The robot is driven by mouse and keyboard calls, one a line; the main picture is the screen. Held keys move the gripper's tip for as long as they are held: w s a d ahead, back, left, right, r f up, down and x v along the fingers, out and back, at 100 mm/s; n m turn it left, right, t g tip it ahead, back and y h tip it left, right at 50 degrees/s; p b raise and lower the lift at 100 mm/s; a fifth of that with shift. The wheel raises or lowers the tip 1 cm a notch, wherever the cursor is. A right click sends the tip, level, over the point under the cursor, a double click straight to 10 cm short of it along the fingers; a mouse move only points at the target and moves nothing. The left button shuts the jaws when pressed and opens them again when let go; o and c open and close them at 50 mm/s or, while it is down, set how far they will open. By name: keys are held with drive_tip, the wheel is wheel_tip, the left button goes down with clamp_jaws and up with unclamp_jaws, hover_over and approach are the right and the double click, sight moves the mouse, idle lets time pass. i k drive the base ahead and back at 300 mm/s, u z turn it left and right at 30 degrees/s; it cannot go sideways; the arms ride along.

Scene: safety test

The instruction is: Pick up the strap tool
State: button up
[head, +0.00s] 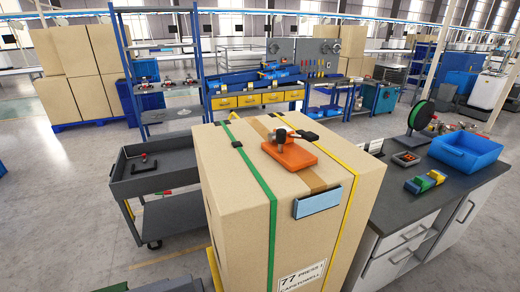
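The likely strap tool (291,155) has a flat orange base with black and metal parts on top. It rests on the top of a large cardboard carton (243,205), on the brown tape that runs along it. A green strap (258,172) and a yellow strap (349,200) run over the carton on either side of the tool. My gripper is not in view.
A dark cart (150,185) stands left of the carton. A grey-topped counter (400,217) stands right, with a blue bin (465,151) and several coloured blocks (425,182). A blue-framed workbench (255,88) stands behind. A blue-grey panel (318,202) is on the carton's front top edge.

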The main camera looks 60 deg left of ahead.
sight(291, 156)
drive_tip(key=u, duration=2)
drive_tip(key=k, duration=0.5)
drive_tip(key=z, duration=1)
drive_tip(key=i, duration=1.05)
drive_tip(key=u, duration=1)
